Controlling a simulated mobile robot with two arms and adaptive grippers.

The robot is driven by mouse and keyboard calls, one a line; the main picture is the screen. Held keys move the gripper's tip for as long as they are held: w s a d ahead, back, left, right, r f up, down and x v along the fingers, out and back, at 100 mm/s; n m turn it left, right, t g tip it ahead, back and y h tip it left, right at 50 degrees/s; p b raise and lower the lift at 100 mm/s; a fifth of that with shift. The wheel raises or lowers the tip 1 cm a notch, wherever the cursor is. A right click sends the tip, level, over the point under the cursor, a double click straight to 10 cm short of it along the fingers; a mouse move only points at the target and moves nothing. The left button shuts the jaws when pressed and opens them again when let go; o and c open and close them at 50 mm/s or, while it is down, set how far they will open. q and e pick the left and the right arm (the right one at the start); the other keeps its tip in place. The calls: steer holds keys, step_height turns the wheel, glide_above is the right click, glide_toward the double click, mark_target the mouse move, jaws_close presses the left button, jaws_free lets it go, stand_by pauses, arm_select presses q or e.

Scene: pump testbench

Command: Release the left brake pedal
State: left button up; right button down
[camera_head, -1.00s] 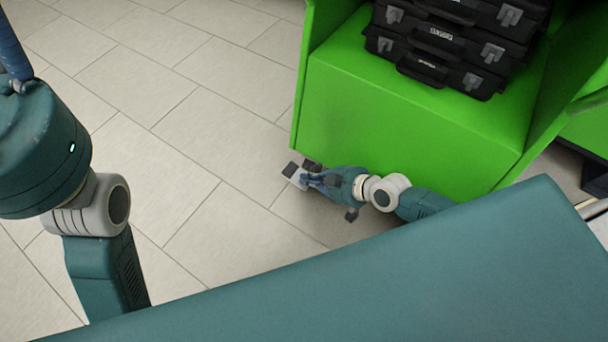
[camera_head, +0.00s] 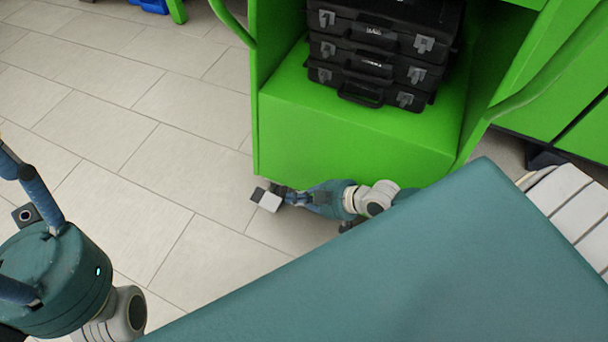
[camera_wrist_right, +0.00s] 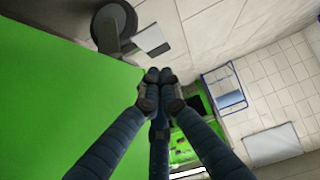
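The pedal (camera_head: 268,201), a small pale plate with a dark part beside it, sticks out low at the bottom of the green cart (camera_head: 340,135). In the right wrist view the pedal (camera_wrist_right: 152,38) is next to a dark caster wheel (camera_wrist_right: 114,24). My right gripper (camera_head: 286,194) is low by the cart's base, its fingers just right of the pedal; I cannot tell whether they touch. In the wrist view the right gripper's fingertips (camera_wrist_right: 160,75) are together, with nothing seen between them. My left gripper (camera_head: 35,190) is partly cut off at the left edge; its fingertips are hidden.
Black cases (camera_head: 375,55) are stacked on the cart's shelf. A green handle (camera_head: 232,22) curves at its left. Pale tiled floor (camera_head: 150,150) is open to the left. A slatted pale object (camera_head: 572,205) is at the right. My teal body part covers the lower right.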

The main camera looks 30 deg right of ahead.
steer(key=shift+p+v, duration=0.35)
steer(key=shift+v, duration=1.2)
